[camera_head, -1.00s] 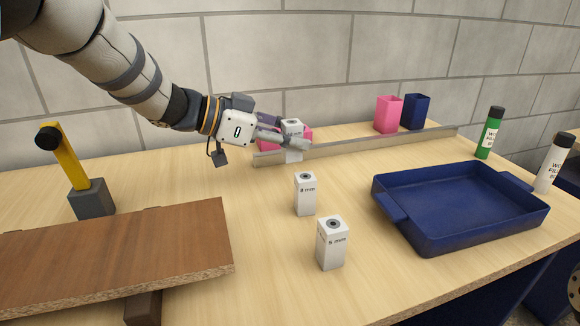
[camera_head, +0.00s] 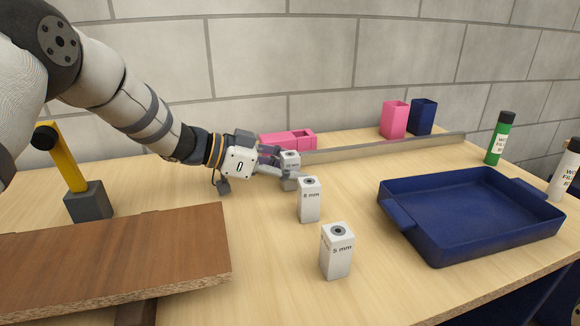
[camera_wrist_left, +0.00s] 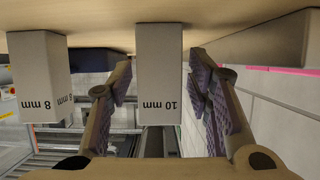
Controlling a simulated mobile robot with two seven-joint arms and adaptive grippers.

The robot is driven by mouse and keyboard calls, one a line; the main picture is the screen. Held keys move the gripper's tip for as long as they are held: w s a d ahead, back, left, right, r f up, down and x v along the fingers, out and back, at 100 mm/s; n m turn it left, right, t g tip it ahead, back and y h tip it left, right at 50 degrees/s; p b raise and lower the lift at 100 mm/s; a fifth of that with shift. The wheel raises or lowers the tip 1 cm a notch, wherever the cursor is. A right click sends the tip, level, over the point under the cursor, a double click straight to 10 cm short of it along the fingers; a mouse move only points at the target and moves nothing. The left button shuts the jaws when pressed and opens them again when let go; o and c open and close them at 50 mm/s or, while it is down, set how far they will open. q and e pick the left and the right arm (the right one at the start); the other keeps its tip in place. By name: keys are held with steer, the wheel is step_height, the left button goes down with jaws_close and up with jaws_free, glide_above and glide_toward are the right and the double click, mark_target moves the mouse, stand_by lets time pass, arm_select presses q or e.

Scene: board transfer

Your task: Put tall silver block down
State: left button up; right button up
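The tall silver block (camera_head: 290,158) is pale grey with a dark round mark on top, partly hidden by my left gripper in the head view. In the left wrist view the block (camera_wrist_left: 159,60), labelled "10 mm", stands against the wooden table surface, which shows at the top. My left gripper (camera_head: 284,172) is low at the table around the block. In the wrist view its two fingers (camera_wrist_left: 160,95) are on either side of the block, with a visible gap on each side. My right gripper is not in view.
The 8 mm block (camera_head: 309,200) and 5 mm block (camera_head: 337,252) stand nearer. A metal rail (camera_head: 385,148) and pink box (camera_head: 286,140) lie behind. A blue tray (camera_head: 470,246) is right; a brown board (camera_head: 120,255) and yellow-handled tool (camera_head: 68,165) are left.

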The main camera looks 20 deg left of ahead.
mark_target(282, 163)
arm_select(q)
steer(key=shift+r, duration=0.15)
steer(key=v, duration=0.6)
steer(key=shift+s+a+r+p, duration=0.15)
steer(key=shift+r+p, duration=0.1)
steer(key=shift+p, duration=0.15)
steer(key=shift+s+a+r, duration=0.1)
steer(key=shift+s+a, duration=0.2)
steer(key=shift+a, duration=0.15)
